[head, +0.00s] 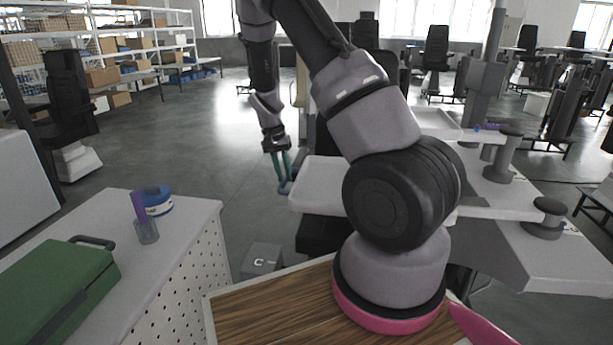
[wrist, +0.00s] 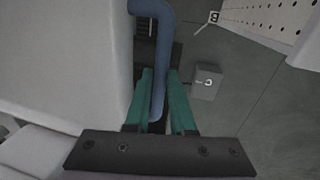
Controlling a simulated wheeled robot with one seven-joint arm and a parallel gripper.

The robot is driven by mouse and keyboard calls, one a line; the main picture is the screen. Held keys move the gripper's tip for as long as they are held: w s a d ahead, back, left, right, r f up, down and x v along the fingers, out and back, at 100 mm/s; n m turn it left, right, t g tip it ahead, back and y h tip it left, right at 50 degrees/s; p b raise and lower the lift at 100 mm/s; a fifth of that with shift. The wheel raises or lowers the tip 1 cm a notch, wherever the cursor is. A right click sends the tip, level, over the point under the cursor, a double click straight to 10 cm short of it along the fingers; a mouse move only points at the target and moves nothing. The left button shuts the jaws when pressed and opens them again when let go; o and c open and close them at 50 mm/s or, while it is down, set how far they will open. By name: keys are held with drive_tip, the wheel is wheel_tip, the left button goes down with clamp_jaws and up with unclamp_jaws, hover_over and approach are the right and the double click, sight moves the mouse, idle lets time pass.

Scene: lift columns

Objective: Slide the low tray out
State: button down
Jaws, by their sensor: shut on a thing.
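A white slab-like tray (head: 315,180), which I take to be the low tray, sticks out left of my arm in the head view. Its pale side fills the left of the wrist view (wrist: 65,60). A blue bar handle (wrist: 166,35) bends toward that side; its far attachment is hard to make out. The handle's lower end also shows in the head view (head: 286,188). My gripper (head: 284,168) points down at the tray's left end. Its teal fingers (wrist: 158,98) are shut on the blue handle, one on each side. My arm hides part of the tray.
A white perforated cabinet (head: 185,262) stands at the left, bearing a green case (head: 55,290), a blue roll (head: 155,200) and a clear cup (head: 146,232) with a purple object. A small grey box (head: 262,260) marked C sits low nearby. Open floor (head: 235,185) lies left of my gripper.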

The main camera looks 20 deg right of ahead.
drive_tip(key=w+a, duration=0.2)
drive_tip(key=a, duration=0.1)
drive_tip(key=shift+w+a, duration=0.2)
drive_tip(key=c, duration=0.8)
unclamp_jaws()
drive_tip(key=shift+o, duration=0.2)
drive_tip(key=shift+r, duration=0.15)
wheel_tip(320, 180, up, 10)
drive_tip(key=w+a, duration=0.1)
drive_tip(key=shift+a+r, duration=0.2)
drive_tip(key=shift+a, duration=0.1)
drive_tip(key=shift+r, duration=0.1)
